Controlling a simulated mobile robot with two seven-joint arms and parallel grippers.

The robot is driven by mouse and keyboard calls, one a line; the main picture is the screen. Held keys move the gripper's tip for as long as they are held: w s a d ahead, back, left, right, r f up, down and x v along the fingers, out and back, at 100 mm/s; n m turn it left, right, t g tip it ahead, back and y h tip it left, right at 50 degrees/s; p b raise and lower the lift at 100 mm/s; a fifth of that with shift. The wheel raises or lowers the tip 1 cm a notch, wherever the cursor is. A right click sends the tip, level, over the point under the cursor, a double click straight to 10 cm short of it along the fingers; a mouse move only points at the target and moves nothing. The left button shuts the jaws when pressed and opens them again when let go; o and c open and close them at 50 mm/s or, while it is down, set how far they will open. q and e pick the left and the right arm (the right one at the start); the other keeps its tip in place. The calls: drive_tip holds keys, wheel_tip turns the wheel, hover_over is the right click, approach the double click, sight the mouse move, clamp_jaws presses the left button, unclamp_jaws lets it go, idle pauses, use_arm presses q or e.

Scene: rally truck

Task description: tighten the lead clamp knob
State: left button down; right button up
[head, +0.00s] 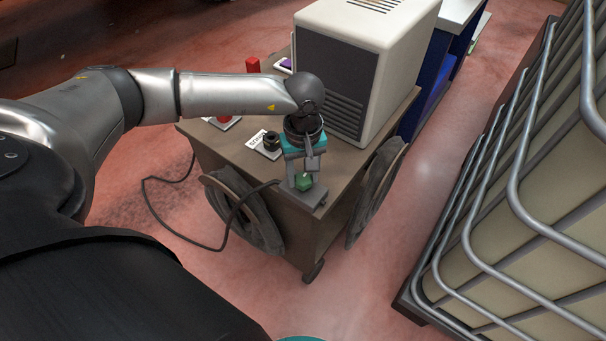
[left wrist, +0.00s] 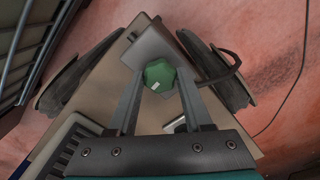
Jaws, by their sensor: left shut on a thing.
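The lead clamp knob (head: 304,182) is green and faceted, with a small white mark on top in the left wrist view (left wrist: 159,74). It sits on a grey clamp block (head: 313,197) at the front corner of the cart top, where a black cable comes in. My left gripper (head: 303,176) points down over the knob. Its two fingers are on either side of the knob and shut on it, as the left wrist view (left wrist: 160,80) also shows. My right gripper is in neither view.
A beige machine (head: 362,60) with a dark grille stands on the brown wheeled cart (head: 231,147). A black dial (head: 270,140) and red parts are on the cart's left side. A caged tank (head: 520,190) stands to the right. Pinkish floor (head: 400,220) is clear between.

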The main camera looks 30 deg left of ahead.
sight(303, 177)
use_arm(q)
drive_tip(key=shift+w+r+m, duration=0.2)
drive_tip(key=shift+r+m, duration=0.05)
drive_tip(key=shift+m, duration=0.25)
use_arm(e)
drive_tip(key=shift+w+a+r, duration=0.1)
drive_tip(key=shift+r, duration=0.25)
use_arm(q)
drive_tip(key=c, duration=0.8)
unclamp_jaws()
drive_tip(key=o, duration=0.5)
drive_tip(key=shift+s+f, duration=0.1)
drive_tip(key=shift+s, duration=0.05)
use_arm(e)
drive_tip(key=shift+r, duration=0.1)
use_arm(q)
drive_tip(key=shift+r, duration=0.3)
wheel_tip(303, 177, up, 15)
drive_tip(key=p, duration=0.4)
drive_tip(key=shift+f, duration=0.15)
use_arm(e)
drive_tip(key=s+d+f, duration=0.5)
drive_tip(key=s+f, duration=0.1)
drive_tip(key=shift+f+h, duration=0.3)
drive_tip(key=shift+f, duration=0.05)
